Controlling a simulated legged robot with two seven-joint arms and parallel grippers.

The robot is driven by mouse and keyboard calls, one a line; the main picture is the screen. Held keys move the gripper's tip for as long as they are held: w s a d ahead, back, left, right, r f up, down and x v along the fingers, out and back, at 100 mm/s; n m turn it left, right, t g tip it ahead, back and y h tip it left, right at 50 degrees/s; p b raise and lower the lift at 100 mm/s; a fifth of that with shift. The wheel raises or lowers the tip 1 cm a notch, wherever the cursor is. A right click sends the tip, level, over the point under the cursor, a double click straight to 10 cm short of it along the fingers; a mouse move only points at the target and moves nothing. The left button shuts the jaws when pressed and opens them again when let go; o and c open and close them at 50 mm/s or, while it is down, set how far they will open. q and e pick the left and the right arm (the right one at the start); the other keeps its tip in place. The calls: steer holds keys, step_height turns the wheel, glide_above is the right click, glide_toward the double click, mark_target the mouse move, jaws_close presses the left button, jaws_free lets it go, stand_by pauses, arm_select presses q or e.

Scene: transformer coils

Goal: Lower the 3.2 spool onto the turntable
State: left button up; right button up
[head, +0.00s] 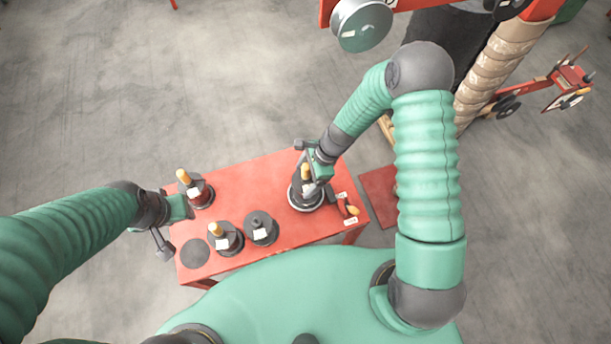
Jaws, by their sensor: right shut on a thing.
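My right gripper (313,168) is over the right part of the red table, shut on a dark spool (305,192) with an orange top. This spool sits over a round, pale-rimmed base (307,208), which looks like the turntable. The arm partly hides the spool, and I cannot tell whether it touches the base. I cannot read its label. My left gripper (172,228) hangs by the table's left edge, apart from the spools. Its finger gap is unclear.
The red table (275,170) also holds an orange-topped spool (201,193) at the back left, another (229,240) in front, and a dark spool (262,228). An empty dark disc (194,254) lies front left. A red tool (345,207) lies at the right edge.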

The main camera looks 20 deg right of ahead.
steer(key=o, duration=2)
steer(key=shift+r, duration=0.1)
steer(key=p+v, duration=0.1)
steer(key=v, duration=1.5)
steer(key=shift+d+r, duration=0.2)
steer(key=shift+r, duration=0.05)
